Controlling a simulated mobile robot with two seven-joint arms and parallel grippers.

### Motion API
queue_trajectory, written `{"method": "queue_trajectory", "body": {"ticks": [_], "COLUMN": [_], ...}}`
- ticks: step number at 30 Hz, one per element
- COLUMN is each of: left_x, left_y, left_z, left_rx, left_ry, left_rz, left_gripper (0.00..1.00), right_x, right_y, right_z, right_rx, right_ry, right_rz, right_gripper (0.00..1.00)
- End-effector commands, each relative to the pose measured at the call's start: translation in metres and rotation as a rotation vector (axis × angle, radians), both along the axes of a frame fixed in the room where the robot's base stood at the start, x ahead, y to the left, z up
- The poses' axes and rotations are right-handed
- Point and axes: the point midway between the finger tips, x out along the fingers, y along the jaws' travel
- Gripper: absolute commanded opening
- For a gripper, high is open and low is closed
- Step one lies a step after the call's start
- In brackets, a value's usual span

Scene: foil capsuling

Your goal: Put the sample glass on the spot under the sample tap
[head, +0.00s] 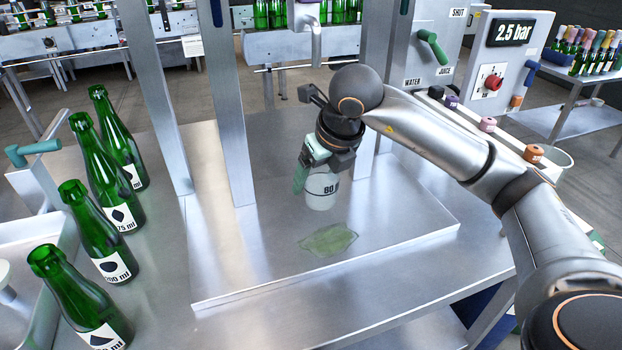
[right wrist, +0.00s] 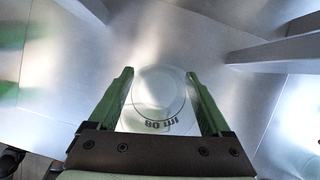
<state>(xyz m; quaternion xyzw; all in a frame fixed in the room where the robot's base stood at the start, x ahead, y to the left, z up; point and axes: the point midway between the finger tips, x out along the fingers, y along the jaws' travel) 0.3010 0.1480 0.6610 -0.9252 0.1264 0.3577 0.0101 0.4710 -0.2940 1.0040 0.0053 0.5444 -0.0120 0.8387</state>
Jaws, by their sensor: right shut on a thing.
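The sample glass (head: 322,190) is a clear, short glass with dark lettering. My right gripper (head: 318,178) is shut on it, with its green fingers on either side, above the metal plate (head: 250,278). In the right wrist view the glass (right wrist: 158,95) sits between the two fingers (right wrist: 160,76), its lettering toward the palm. A grey spout (head: 316,42) hangs behind and above the gripper; I cannot tell whether it is the sample tap. A green patch (head: 328,240) shows on the plate in front of the glass; I cannot tell whether it is a mark or a reflection. My left gripper is not in view.
Several green bottles (head: 108,208) stand along the left. A panel with a green lever (head: 433,46) and a gauge box (head: 505,55) are at the right. The front of the plate is clear.

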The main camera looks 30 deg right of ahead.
Motion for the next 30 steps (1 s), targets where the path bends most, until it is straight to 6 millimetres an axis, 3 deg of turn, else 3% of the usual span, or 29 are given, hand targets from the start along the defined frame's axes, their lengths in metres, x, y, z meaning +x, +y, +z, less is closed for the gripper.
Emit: {"method": "queue_trajectory", "body": {"ticks": [6, 16, 27, 28, 30], "left_x": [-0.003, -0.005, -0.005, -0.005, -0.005], "left_y": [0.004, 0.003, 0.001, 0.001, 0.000], "left_z": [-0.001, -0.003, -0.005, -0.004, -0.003], "left_rx": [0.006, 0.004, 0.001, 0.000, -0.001], "left_ry": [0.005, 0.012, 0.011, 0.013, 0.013], "left_rz": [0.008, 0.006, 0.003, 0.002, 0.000], "left_gripper": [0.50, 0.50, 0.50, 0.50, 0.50], "right_x": [0.022, 0.022, 0.022, 0.022, 0.022], "right_y": [-0.001, -0.001, -0.001, -0.001, -0.001], "right_z": [0.001, -0.035, -0.040, -0.039, -0.038], "right_rx": [0.000, -0.001, 0.000, 0.000, 0.000], "right_ry": [-0.002, 0.002, -0.001, -0.001, -0.001], "right_rz": [0.000, 0.000, 0.000, 0.000, 0.000], "right_gripper": [0.24, 0.24, 0.24, 0.85, 0.93]}}
